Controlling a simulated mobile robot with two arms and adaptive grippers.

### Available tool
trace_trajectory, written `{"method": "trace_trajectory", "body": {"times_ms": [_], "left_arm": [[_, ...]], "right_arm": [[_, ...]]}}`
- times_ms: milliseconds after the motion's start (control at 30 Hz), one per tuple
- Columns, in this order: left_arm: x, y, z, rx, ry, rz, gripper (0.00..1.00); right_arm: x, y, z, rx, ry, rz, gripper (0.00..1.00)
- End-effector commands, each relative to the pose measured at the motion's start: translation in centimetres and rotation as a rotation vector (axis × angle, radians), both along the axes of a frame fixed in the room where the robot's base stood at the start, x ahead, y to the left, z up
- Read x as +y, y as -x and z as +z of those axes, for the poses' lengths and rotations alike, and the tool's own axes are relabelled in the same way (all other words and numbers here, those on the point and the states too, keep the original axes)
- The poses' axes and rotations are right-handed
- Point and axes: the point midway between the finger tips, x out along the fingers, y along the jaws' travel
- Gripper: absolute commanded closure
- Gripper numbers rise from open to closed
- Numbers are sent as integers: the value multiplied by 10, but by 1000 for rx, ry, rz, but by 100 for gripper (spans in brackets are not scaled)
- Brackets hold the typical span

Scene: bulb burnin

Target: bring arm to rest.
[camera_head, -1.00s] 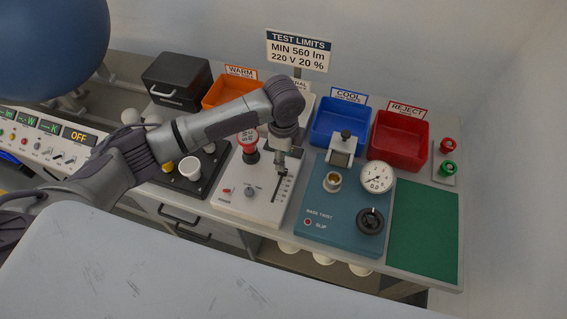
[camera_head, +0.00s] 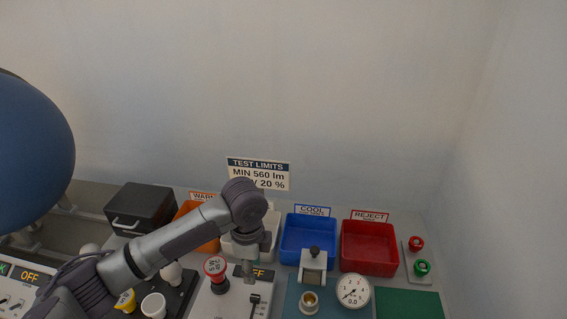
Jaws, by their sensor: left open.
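My left arm comes in from the lower left and reaches over the bench. Its gripper (camera_head: 248,272) points down over the white control panel (camera_head: 232,304), beside the red button (camera_head: 215,268). The gripper is small in the picture and partly hidden by my wrist; it is open, and I see nothing held in it. My right gripper is not in view.
Behind stand an orange WARM bin (camera_head: 190,212), a white bin (camera_head: 232,248), a blue COOL bin (camera_head: 309,238) and a red REJECT bin (camera_head: 369,247). The TEST LIMITS sign (camera_head: 258,174) rises behind my wrist. A gauge (camera_head: 353,291) is at the right.

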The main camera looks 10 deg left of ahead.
Motion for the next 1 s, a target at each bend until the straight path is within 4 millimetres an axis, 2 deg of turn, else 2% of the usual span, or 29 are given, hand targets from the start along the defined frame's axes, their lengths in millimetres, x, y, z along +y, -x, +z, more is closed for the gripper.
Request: {"method": "trace_trajectory", "body": {"times_ms": [167, 333, 467, 567, 700, 1000], "left_arm": [[-17, 18, -16, -5, 47, 27, 56], [-54, 65, -44, -35, 191, 180, 56], [-64, 100, -56, -63, 303, 399, 56], [-56, 125, -62, -83, 359, 605, 56], [-30, 153, -68, -114, 378, 859, 56], [26, 198, -73, -172, 325, 1200, 56]], "right_arm": [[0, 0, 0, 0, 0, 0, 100], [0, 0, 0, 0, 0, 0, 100], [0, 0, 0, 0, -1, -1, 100], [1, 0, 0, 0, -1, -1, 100], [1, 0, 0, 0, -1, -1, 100], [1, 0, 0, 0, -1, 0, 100]]}}
